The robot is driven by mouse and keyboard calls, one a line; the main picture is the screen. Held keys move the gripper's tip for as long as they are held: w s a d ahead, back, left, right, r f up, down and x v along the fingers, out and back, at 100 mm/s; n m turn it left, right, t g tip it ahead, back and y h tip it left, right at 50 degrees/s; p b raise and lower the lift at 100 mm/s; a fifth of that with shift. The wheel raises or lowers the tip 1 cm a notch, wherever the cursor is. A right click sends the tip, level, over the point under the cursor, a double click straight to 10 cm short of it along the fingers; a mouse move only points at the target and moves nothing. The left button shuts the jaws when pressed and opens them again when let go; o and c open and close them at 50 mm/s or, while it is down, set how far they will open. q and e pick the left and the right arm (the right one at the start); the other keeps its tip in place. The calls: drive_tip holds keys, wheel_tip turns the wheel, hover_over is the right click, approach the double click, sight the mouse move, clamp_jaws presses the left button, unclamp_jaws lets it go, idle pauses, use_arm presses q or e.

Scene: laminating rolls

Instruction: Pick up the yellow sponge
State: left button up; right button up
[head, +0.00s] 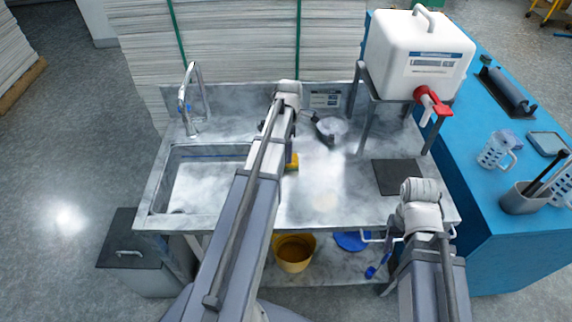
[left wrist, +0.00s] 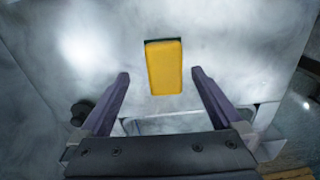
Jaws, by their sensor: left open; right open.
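The yellow sponge (head: 294,163) lies on the grey worktop just right of the sink, partly hidden behind my left arm in the head view. In the left wrist view the sponge (left wrist: 165,70), with a dark green edge at its far end, appears between the fingers. My left gripper (left wrist: 161,76) is open and empty, its fingers apart on either side of the sponge in the picture; the height gap cannot be told. In the head view my left arm hides most of this gripper. My right gripper (head: 384,252) is open and empty by the worktop's front right edge.
The sink basin (head: 200,185) and tap (head: 190,100) are left. A white water container (head: 420,55) with a red tap stands on a frame at the back right. A dark mat (head: 398,177) lies on the right worktop. A yellow bucket (head: 294,253) is underneath.

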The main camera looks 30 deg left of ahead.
use_arm(q)
drive_tip(key=shift+f, duration=0.1)
drive_tip(key=f+b, duration=0.3)
drive_tip(key=s+f+b, duration=0.1)
drive_tip(key=shift+a+f+b, duration=0.25)
drive_tip(key=shift+a+b, duration=0.05)
drive_tip(key=shift+a, duration=0.05)
drive_tip(key=shift+f+b, duration=0.3)
drive_tip(key=shift+r, duration=0.1)
drive_tip(key=c, duration=1.3)
drive_tip(key=shift+r, duration=0.1)
drive_tip(key=shift+c, duration=0.2)
